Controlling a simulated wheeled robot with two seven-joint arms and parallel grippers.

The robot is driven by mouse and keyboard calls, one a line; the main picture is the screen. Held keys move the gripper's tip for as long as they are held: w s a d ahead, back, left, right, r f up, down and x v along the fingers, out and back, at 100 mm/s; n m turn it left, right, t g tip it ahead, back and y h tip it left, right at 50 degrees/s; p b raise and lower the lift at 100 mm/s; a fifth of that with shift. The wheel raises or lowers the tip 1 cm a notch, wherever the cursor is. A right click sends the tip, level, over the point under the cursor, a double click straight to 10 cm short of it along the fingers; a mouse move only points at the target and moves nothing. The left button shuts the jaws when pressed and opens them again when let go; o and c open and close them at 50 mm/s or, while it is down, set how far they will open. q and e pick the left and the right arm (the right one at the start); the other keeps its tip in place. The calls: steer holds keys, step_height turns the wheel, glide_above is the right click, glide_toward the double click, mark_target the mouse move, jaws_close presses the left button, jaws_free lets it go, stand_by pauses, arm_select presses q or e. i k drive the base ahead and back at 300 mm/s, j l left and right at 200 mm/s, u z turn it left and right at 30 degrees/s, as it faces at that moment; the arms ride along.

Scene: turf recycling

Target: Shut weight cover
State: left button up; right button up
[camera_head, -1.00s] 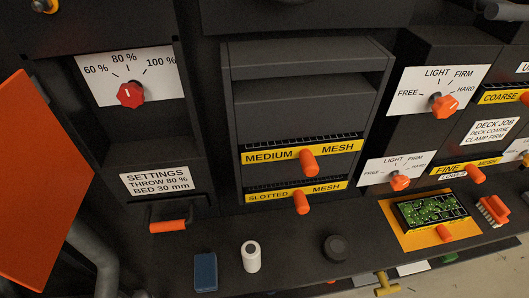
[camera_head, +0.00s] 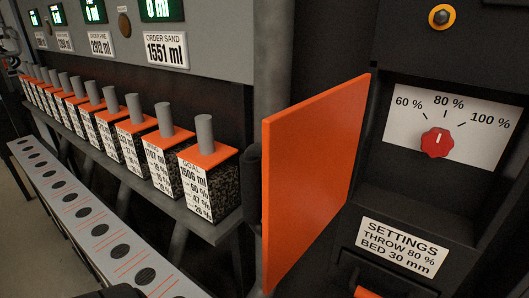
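An orange panel (camera_head: 312,180), which looks like the cover, stands swung open at an angle beside a dark recess. Its right edge meets the dark housing. To its right, the recess holds a white dial plate (camera_head: 402,128) marked 60, 80 and 100 % with a red knob (camera_head: 437,142). Neither of my grippers can be made out in this view. A small dark shape cut off at the bottom edge is too unclear to name.
A settings label (camera_head: 403,247) and an orange handle (camera_head: 366,293) sit below the dial. At left, a row of orange-topped containers (camera_head: 208,185) stands on a shelf under green displays (camera_head: 160,10). A grey rail (camera_head: 75,205) with dark holes runs in front.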

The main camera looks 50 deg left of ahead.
mark_target(306, 150)
steer(key=k+j, duration=0.1)
steer(key=j, duration=0.3)
steer(key=k+j, duration=0.1)
steer(key=j, duration=0.3)
steer(key=k+j+z, duration=0.1)
steer(key=j, duration=0.3)
